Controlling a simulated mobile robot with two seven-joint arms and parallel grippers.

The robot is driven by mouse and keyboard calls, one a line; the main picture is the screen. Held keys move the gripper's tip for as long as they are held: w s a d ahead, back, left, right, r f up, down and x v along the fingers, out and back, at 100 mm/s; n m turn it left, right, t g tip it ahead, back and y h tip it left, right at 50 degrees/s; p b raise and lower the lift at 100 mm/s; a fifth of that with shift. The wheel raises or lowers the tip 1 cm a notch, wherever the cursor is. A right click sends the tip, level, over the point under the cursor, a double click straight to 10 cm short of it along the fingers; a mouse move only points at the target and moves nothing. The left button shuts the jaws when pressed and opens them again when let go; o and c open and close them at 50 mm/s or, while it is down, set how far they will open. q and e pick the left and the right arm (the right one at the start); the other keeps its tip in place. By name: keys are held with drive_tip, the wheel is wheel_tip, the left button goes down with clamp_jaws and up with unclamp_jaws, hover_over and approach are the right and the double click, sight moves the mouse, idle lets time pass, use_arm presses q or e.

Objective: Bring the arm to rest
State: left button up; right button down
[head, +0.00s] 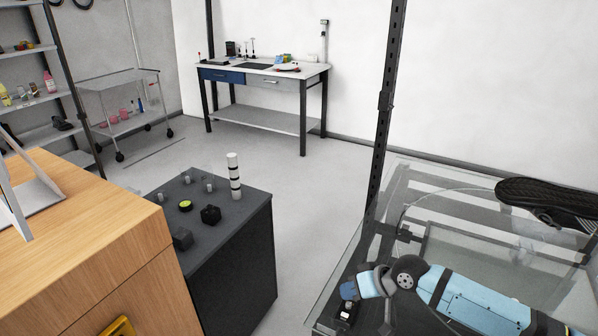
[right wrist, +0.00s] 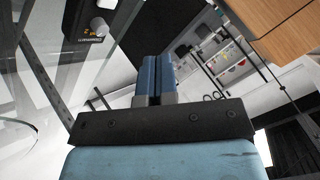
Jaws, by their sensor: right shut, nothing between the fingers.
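My right arm, light blue with dark joints, reaches in from the lower right of the head view. My right gripper (head: 349,291) is at its end, low in the picture, by the near left corner of a glass-topped frame. In the right wrist view the two blue fingers of the right gripper (right wrist: 154,76) lie together, shut with nothing between them. My left arm and gripper are not in the head view.
A dark cabinet (head: 245,238) with a banded cylinder (head: 234,176) and small items stands left of centre. A wooden unit (head: 80,230) is at the near left. The glass-topped frame (head: 440,185) carries a black shoe-like object (head: 545,198). Open floor lies behind the cabinet.

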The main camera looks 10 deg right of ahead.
drive_tip(key=s+a+f+t+p, duration=0.1)
drive_tip(key=s+a+f+t, duration=0.15)
drive_tip(key=s, duration=0.25)
drive_tip(key=s+a+f+t+p, duration=0.1)
drive_tip(key=s+a+f+p, duration=0.15)
drive_tip(key=s, duration=0.35)
drive_tip(key=s+d+f+t+h, duration=0.1)
drive_tip(key=s+d+h, duration=0.1)
drive_tip(key=s+d, duration=0.2)
drive_tip(key=s+d+f+t+h+p, duration=0.1)
drive_tip(key=s+d+f+t+h, duration=0.1)
drive_tip(key=s, duration=0.8)
drive_tip(key=shift+d+f+h, duration=0.3)
drive_tip(key=shift+d+h, duration=0.1)
drive_tip(key=shift+d, duration=0.5)
